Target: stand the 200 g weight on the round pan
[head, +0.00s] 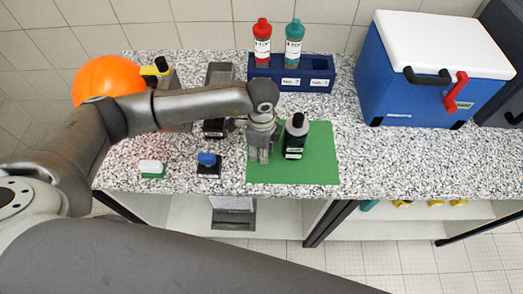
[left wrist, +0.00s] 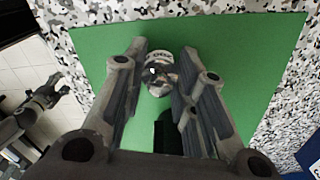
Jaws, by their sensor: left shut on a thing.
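My left gripper (head: 261,157) is over the left part of the green mat (head: 322,170), pointing down. In the left wrist view (left wrist: 160,58) its fingers are shut on a small shiny metal weight (left wrist: 159,74), seen from above with the mat beneath. I cannot read a mark on it, nor tell whether it touches the mat. A dark device with a white label (head: 214,129) stands left of the gripper, partly behind my arm. I cannot make out the round pan. A grey jointed part at the left of the wrist view may be my right gripper; its jaws are unclear.
A black bottle (head: 297,137) stands on the mat close to the gripper's right. A blue rack (head: 318,72) holds a red-capped and a teal-capped bottle. A blue cooler (head: 400,92) is at right. A blue-topped block (head: 208,162) and a white-and-green block (head: 152,168) lie front left.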

